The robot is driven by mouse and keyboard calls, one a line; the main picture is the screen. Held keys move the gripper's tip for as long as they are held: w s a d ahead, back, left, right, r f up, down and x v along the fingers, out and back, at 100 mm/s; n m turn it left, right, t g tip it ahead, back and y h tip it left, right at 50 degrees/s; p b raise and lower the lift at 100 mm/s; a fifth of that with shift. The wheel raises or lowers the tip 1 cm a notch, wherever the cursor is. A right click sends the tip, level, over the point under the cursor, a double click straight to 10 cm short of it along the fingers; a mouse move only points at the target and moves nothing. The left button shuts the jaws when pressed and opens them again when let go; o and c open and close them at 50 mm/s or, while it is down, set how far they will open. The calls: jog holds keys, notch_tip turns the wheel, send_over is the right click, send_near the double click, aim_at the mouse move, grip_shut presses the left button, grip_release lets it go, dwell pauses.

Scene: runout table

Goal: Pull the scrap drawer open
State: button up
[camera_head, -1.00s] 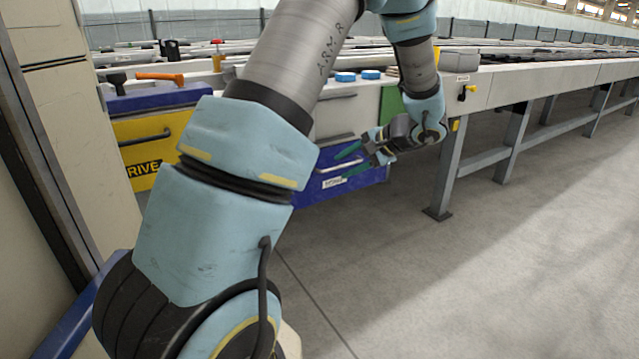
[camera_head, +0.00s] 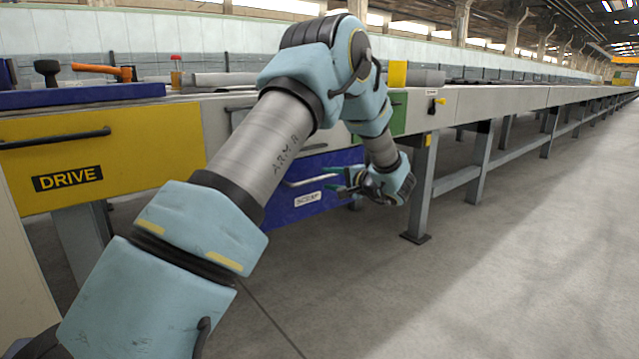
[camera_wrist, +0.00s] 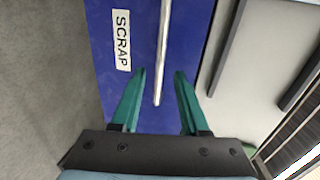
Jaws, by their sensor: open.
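The scrap drawer (camera_head: 286,207) is the blue front with a white SCRAP label (camera_head: 308,199), low under the table. It appears shut. Its light bar handle (camera_head: 318,178) runs level above the label. My gripper (camera_head: 333,181) is in front of the drawer's right part, with green fingers open. In the wrist view the drawer (camera_wrist: 108,80) fills the middle. The handle (camera_wrist: 162,50) lies between the lines of the two open fingers (camera_wrist: 158,74), its near end close to the fingertips. I see no contact with it. My arm hides part of the drawer in the head view.
A yellow DRIVE drawer (camera_head: 120,155) with a dark handle is at the left. A green panel (camera_head: 398,114) is right of the scrap drawer. A table leg (camera_head: 418,190) stands right of my gripper. The floor (camera_head: 500,270) in front is clear.

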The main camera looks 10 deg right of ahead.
aim_at(322, 178)
jog(key=shift+b+x, duration=0.35)
jog(key=shift+x, duration=1.9)
grip_shut()
